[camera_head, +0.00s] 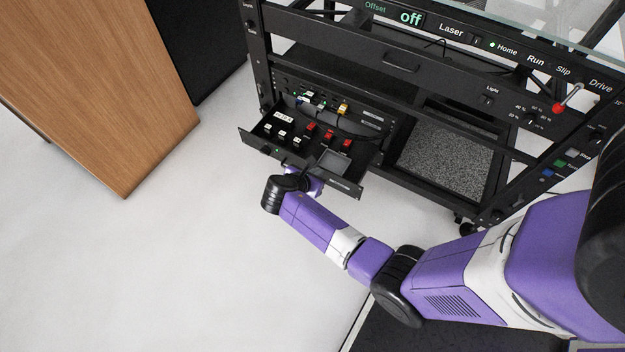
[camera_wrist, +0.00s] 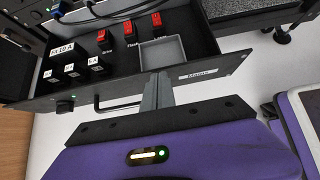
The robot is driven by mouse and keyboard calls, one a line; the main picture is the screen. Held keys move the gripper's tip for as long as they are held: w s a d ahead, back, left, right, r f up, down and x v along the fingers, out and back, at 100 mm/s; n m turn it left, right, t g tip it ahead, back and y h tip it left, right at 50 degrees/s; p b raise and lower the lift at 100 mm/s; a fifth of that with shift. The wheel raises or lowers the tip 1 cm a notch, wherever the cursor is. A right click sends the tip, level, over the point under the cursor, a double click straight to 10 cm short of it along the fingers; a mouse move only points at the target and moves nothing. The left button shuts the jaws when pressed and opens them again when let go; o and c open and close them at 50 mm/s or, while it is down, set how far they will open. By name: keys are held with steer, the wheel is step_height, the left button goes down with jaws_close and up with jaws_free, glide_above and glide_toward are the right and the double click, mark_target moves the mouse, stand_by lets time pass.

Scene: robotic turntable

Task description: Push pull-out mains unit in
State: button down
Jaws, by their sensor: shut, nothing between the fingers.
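The pull-out mains unit (camera_head: 350,187) is a black drawer that stands out from the lower left of the black rack. In the head view my wrist is in front of the drawer and the fingers are mostly hidden.
The rack's control panel (camera_head: 450,28) and a red-knobbed lever (camera_head: 558,108) are above and to the right. A speckled grey panel (camera_head: 445,160) lies right of the drawer. A wooden cabinet (camera_head: 95,80) stands at left. The pale floor before the drawer is clear.

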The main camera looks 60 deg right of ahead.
steer(key=shift+d, duration=0.15)
glide_above(343, 145)
steer(key=shift+w+d, duration=0.15)
stand_by(0.7)
stand_by(0.3)
